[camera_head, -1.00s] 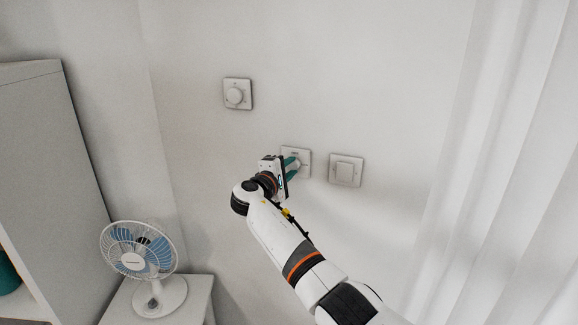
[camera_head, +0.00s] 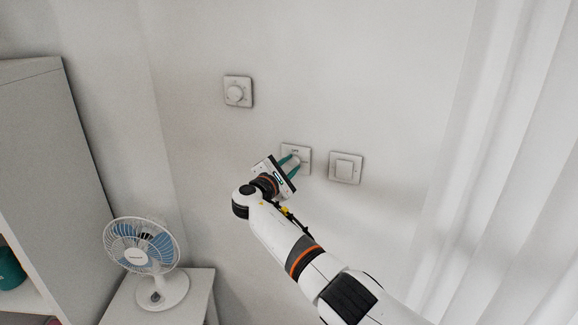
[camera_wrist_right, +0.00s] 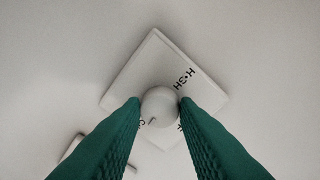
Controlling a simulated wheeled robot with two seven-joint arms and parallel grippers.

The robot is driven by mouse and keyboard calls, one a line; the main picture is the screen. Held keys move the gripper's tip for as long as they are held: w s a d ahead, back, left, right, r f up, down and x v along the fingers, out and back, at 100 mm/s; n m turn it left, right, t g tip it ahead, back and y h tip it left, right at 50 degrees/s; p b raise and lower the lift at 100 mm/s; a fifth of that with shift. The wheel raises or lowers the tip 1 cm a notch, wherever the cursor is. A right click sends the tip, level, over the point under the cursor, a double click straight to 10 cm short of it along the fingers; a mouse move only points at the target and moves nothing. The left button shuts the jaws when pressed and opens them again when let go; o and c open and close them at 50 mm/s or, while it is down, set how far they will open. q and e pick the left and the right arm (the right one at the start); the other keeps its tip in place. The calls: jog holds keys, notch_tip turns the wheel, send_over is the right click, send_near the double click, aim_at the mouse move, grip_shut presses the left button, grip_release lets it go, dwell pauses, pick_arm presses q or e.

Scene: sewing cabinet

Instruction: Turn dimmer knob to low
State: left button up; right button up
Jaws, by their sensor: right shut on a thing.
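A white dimmer plate (camera_head: 303,152) is on the wall near the middle of the head view. My right gripper (camera_head: 291,165) is at this plate, its teal fingers reaching toward the wall. In the right wrist view the square plate (camera_wrist_right: 128,90) appears turned at a slant, with dark lettering that seems to read HIGH. The round white dimmer knob (camera_wrist_right: 160,104) sits between the two green ribbed fingertips, which are shut on its sides. A small dark mark shows on the knob. Other lettering below is partly hidden by the fingers. My left gripper is out of view.
A white fan (camera_head: 143,250) stands on a low cabinet (camera_head: 200,290). A shelf (camera_head: 40,150) is at left, a pale curtain (camera_head: 500,150) at right.

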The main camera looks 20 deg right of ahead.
jog(key=shift+f, duration=0.1)
jog(key=o, duration=1)
jog(key=shift+c, duration=0.2)
jog(key=b+v, duration=0.2)
jog(key=v, duration=1)
